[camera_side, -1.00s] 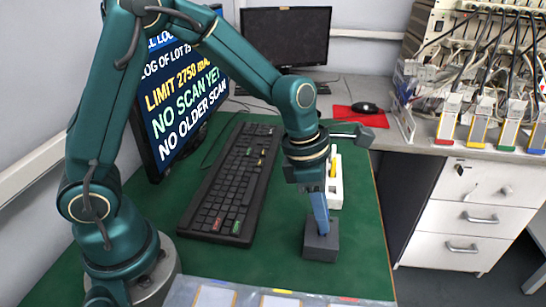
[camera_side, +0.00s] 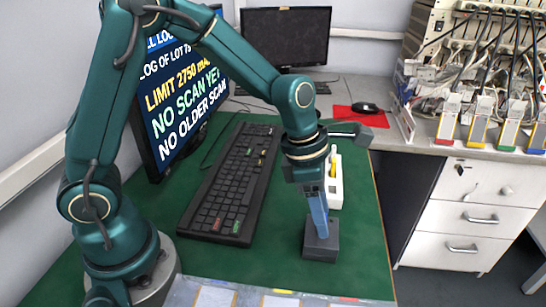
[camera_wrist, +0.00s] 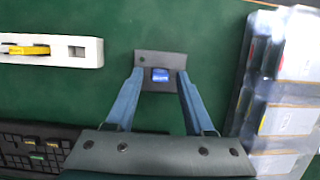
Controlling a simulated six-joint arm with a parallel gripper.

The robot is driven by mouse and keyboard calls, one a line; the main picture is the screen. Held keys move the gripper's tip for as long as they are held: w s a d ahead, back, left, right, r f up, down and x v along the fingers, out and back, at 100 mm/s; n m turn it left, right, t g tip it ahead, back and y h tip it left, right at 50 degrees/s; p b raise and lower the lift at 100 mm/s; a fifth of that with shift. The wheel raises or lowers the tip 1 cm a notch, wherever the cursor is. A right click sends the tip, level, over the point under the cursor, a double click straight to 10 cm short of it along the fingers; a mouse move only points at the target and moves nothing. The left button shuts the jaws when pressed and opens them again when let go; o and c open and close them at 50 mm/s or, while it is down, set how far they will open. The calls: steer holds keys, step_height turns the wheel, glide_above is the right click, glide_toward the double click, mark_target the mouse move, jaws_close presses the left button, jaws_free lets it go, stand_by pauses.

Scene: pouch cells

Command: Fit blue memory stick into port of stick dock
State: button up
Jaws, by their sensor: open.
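The stick dock (camera_side: 321,243) is a dark grey block on the green mat, and it also shows in the wrist view (camera_wrist: 149,60). The blue memory stick (camera_wrist: 160,75) stands in the dock's port, its blue end showing from above; how deep it sits I cannot tell. My gripper (camera_wrist: 158,76) is open, with its two blue fingers apart on either side of the dock's middle. In the side view my gripper (camera_side: 322,232) is low over the dock, and its fingers hide the stick.
A white holder (camera_side: 336,185) with a yellow stick (camera_wrist: 28,49) and an empty slot stands behind the dock. A black keyboard (camera_side: 228,185) lies to the left. Trays with pouches (camera_wrist: 290,85) lie at the mat's front edge. A monitor (camera_side: 185,90) stands at the left.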

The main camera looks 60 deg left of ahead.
steer(key=v, duration=1.1)
steer(key=s+a+m+t+y, duration=0.1)
steer(key=s+m, duration=0.5)
steer(key=m, duration=0.7)
steer(key=s+a+m+t+y, duration=0.1)
steer(key=s+a+m, duration=0.3)
steer(key=m, duration=1)
steer(key=shift+s+a+f+t, duration=0.15)
steer(key=shift+s+f+t, duration=0.15)
steer(key=shift+s+t, duration=0.6)
steer(key=shift+s, duration=0.15)
